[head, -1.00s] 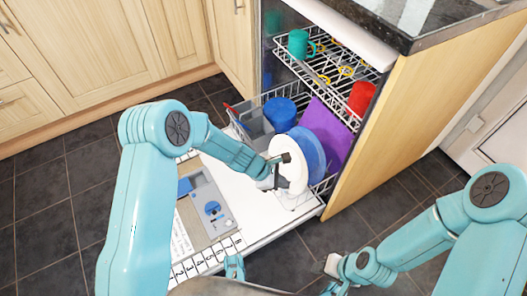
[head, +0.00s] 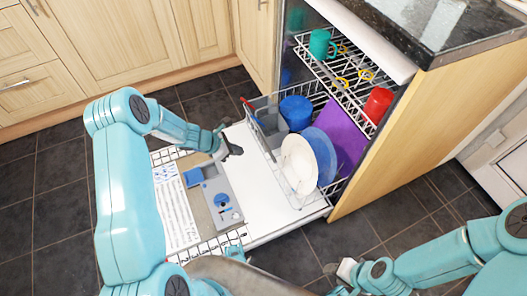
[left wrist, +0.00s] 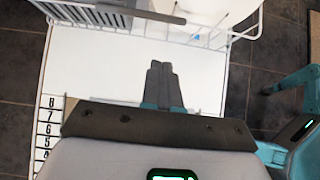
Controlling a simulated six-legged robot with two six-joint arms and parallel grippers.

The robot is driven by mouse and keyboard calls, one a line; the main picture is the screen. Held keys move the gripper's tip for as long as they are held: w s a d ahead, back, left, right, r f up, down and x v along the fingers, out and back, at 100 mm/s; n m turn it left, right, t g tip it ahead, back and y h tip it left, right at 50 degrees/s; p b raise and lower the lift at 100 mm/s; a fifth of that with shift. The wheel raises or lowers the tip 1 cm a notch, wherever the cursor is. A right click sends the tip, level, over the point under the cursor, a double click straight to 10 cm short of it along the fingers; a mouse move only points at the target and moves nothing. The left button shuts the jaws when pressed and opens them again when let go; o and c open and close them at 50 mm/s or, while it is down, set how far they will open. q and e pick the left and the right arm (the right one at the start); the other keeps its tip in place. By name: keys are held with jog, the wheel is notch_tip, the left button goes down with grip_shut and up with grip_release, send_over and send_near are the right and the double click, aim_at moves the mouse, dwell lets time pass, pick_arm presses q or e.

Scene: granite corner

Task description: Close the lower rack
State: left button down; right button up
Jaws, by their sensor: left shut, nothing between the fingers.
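The lower rack (head: 272,152) is a white wire basket, partly pulled out over the open dishwasher door (head: 258,205). It holds a white plate (head: 298,163), a blue plate (head: 322,150), a purple board (head: 346,138), a blue container (head: 296,110) and a grey cutlery basket (head: 262,112). My left gripper (head: 233,149) is shut and empty above the door, apart from the rack's front. In the left wrist view, the shut fingers (left wrist: 163,75) point toward the rack's front wire (left wrist: 150,35). My right gripper (head: 345,272) is low near the front; its jaws are unclear.
The upper rack (head: 345,75) holds a green mug (head: 320,44) and a red cup (head: 378,104). A wooden side panel (head: 430,125) and granite worktop (head: 400,30) bound the dishwasher on the right. Cabinets (head: 110,45) stand at the left. Dark floor tiles (head: 50,200) are bare.

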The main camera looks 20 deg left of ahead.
pick_arm(q)
jog(key=w+r+b+x, duration=0.1)
jog(key=b+x, duration=0.3)
jog(key=x, duration=0.9)
jog(key=shift+w+d+r+b, duration=0.15)
jog(key=shift+d+r+b, duration=0.05)
jog(key=shift+d+b, duration=0.2)
pick_arm(e)
jog(key=shift+w+d+f, duration=0.15)
jog(key=shift+w+f, duration=0.05)
jog(key=shift+f, duration=0.9)
jog(key=shift+w+d+f, duration=0.1)
jog(key=shift+w+f, duration=0.05)
jog(key=shift+f, duration=0.9)
pick_arm(q)
jog(key=shift+w, duration=0.1)
pick_arm(e)
jog(key=shift+d, duration=0.1)
